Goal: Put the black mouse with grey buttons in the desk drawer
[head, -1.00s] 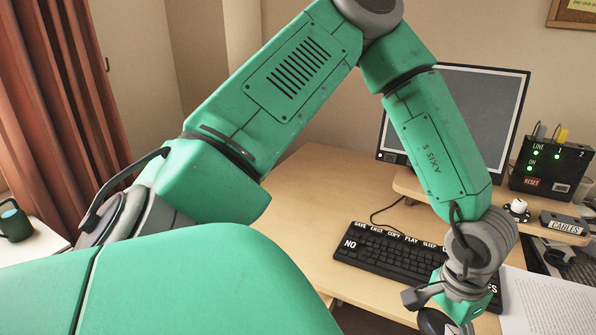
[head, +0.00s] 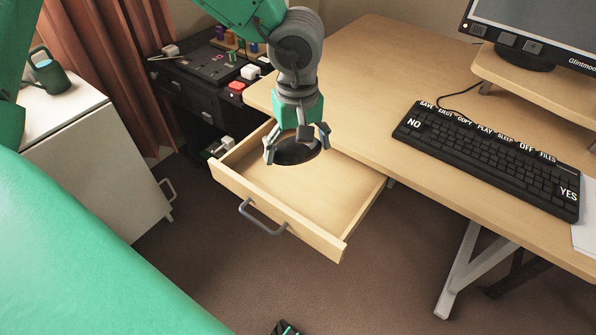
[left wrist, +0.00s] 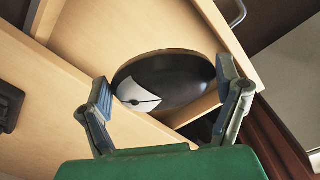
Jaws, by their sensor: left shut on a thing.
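The black mouse (head: 296,153) hangs in my left gripper (head: 297,150), whose fingers are shut on its sides. In the head view it is above the back left part of the open desk drawer (head: 322,238), clear of the drawer floor. The left wrist view shows the dark rounded mouse (left wrist: 182,78) with its pale grey buttons between the two fingers of my left gripper (left wrist: 165,95). The drawer is pulled out from the desk, and its visible floor is bare. Part of the drawer behind the gripper is hidden.
The desk top (head: 370,75) carries a black keyboard (head: 490,155) and a monitor on a stand. A black control unit (head: 210,70) stands left of the drawer. A white cabinet (head: 70,120) holds a green watering can (head: 48,72). Carpet lies below the drawer.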

